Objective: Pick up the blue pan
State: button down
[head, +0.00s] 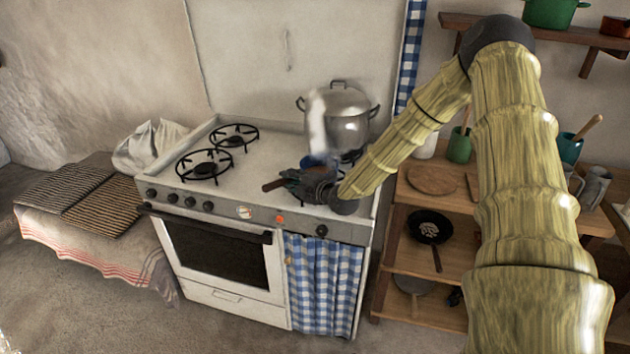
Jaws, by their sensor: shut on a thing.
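The blue pan (318,161) is at the front right of the white stove's top. Only a strip of its blue body shows behind my gripper, and a brown handle end (272,186) sticks out to the left. My gripper (302,180) is dark and is shut on the pan, at or near its handle. The fingers and the exact grip are hard to make out. I cannot tell whether the pan rests on the burner or is lifted. A whitish plume of steam rises above it.
A lidded steel pot (350,118) stands close behind the pan at the back right. Two left burners (205,164) are bare. Wooden shelves (430,262) with a black skillet (430,227) stand to the right. Mats (80,195) lie on a cloth-covered surface to the left.

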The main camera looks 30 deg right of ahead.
jog(key=shift+r, duration=0.25)
jog(key=shift+r+b, duration=0.6)
jog(key=shift+r, duration=0.85)
jog(key=s+a+r+b, duration=0.1)
jog(key=s+a+b, duration=0.1)
jog(key=s, duration=1.3)
jog(key=shift+s+r+b, duration=0.35)
jog(key=shift+b, duration=0.2)
jog(key=shift+s, duration=0.1)
dwell(1.8)
